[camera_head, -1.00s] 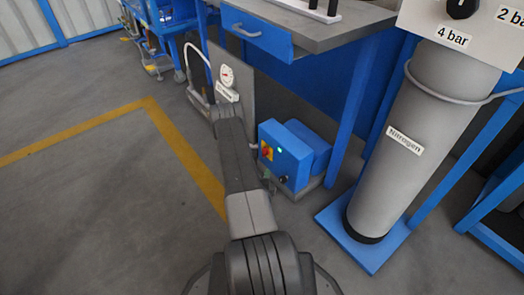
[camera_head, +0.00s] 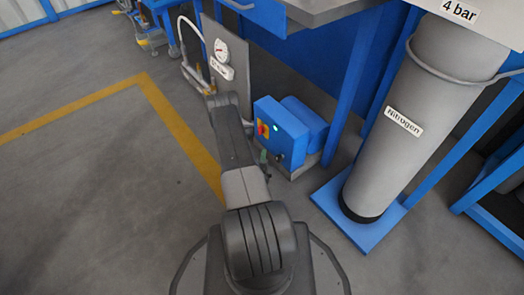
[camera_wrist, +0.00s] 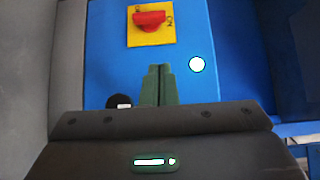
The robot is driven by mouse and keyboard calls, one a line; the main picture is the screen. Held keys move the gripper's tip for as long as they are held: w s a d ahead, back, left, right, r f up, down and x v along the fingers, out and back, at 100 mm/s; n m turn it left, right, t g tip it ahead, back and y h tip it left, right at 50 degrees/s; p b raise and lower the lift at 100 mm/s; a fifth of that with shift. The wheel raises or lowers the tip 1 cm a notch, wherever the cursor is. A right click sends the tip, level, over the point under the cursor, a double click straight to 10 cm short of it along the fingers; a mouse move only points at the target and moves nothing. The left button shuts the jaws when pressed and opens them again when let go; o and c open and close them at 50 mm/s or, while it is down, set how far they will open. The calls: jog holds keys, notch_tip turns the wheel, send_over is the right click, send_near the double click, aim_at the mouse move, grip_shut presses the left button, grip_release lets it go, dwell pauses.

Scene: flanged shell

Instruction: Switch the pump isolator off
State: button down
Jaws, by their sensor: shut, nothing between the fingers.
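The pump isolator is a red handle on a yellow plate (camera_wrist: 152,22), on the front of a blue box (camera_head: 285,132). In the wrist view the red handle (camera_wrist: 149,19) lies roughly crosswise, with small dark marks at the plate's right side, too small to read surely. My gripper (camera_wrist: 158,70) has its green fingers together, empty, below the plate in the picture and apart from it. In the head view the green fingers (camera_head: 263,157) show just in front of the box, low and near its left part. The isolator plate (camera_head: 262,131) also shows there, uncovered.
A lit pale lamp (camera_wrist: 196,64) is right of the fingers on the box, and a black knob (camera_wrist: 118,101) is at lower left. A grey Nitrogen cylinder (camera_head: 400,120) stands on a blue base at right. A gauge panel (camera_head: 222,55) stands behind. Floor at left is clear.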

jog(key=b, duration=0.3)
send_near(262, 128)
jog(key=w+d, duration=0.2)
jog(key=d, duration=0.1)
jog(key=w+a, duration=0.1)
jog(key=w+b, duration=0.1)
jog(key=shift+w+a+f, duration=0.15)
jog(key=shift+w+a, duration=0.5)
jog(key=shift+w, duration=0.1)
